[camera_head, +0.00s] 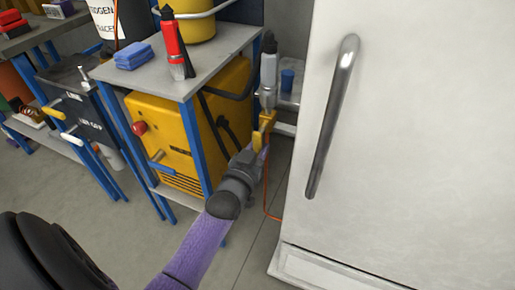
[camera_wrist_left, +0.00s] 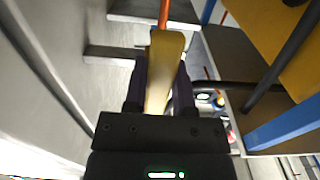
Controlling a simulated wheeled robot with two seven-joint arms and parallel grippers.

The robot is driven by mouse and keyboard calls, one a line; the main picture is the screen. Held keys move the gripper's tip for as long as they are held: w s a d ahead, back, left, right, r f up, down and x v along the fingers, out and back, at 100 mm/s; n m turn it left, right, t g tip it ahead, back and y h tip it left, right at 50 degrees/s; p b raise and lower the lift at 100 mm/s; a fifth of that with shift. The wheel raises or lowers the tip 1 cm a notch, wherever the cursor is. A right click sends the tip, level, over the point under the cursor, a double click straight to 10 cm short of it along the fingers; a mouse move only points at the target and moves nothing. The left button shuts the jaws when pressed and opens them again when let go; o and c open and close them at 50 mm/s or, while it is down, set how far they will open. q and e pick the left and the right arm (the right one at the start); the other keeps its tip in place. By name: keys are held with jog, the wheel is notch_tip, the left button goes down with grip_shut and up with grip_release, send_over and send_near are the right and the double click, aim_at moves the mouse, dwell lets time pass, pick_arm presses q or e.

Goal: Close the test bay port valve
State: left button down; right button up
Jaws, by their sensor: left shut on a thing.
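The valve's yellow handle (camera_head: 267,119) is beside the white cabinet's left edge, below a grey fitting on a pipe. An orange line runs down near it to the floor. My left gripper (camera_head: 258,148) reaches up to the handle from below and is shut on it. In the left wrist view the yellow handle (camera_wrist_left: 165,48) stands between the dark fingers of my left gripper (camera_wrist_left: 160,82), which hide its sides. The valve body behind the handle is mostly hidden there. My right gripper is in neither view.
The large white cabinet (camera_head: 420,130) with a long metal handle (camera_head: 333,115) stands close on the right. On the left, a blue-legged table (camera_head: 205,72) holds a red bottle (camera_head: 172,45) and blue cloths (camera_head: 133,55). A yellow machine (camera_head: 172,150) sits beneath it.

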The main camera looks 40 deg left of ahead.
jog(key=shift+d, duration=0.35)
